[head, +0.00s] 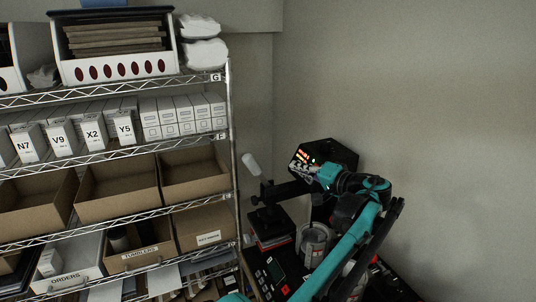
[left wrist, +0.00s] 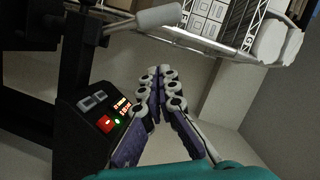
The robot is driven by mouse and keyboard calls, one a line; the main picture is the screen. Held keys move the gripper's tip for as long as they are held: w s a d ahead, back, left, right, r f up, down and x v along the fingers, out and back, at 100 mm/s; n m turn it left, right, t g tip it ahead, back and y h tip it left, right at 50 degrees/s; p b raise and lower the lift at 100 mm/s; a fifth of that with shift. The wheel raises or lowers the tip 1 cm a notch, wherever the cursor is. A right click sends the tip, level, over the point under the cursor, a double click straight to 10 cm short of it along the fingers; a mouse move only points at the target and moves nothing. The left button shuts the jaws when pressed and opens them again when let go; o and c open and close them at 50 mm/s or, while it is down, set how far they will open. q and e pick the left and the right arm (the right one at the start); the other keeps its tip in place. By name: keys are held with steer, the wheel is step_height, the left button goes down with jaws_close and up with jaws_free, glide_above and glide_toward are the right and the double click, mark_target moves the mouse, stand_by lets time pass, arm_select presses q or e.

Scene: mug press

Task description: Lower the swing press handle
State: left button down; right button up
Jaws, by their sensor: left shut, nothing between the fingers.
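The swing press (head: 268,205) is a dark stand with a post and a head. Its handle has a pale grey cylindrical grip (head: 251,164), which sticks up and to the left in the head view. In the left wrist view the grip (left wrist: 158,18) is near the top, on a metal rod. My left gripper (head: 298,170) is to the right of the grip and apart from it. In the left wrist view its fingertips (left wrist: 160,72) meet with nothing between them, below the grip. My right gripper does not show.
A black control box (head: 325,153) with lit red digits is right beside my left gripper. A wire shelf rack (head: 232,150) with cartons and bins stands to the left. Cans (head: 314,240) and another panel (head: 275,270) are below my left arm.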

mark_target(259, 173)
arm_select(q)
steer(key=w+a+f+p, duration=0.2)
steer(key=w+a, duration=0.5)
steer(key=a, duration=0.3)
steer(key=shift+f+p, duration=0.3)
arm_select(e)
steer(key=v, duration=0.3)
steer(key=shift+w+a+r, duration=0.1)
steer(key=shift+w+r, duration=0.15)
arm_select(q)
steer(key=shift+s+a, duration=0.1)
steer(key=shift+s, duration=0.05)
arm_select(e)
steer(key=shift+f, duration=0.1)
arm_select(q)
steer(key=shift+s+a+f+n, duration=0.1)
steer(key=shift+a+n, duration=0.15)
steer(key=shift+n, duration=0.15)
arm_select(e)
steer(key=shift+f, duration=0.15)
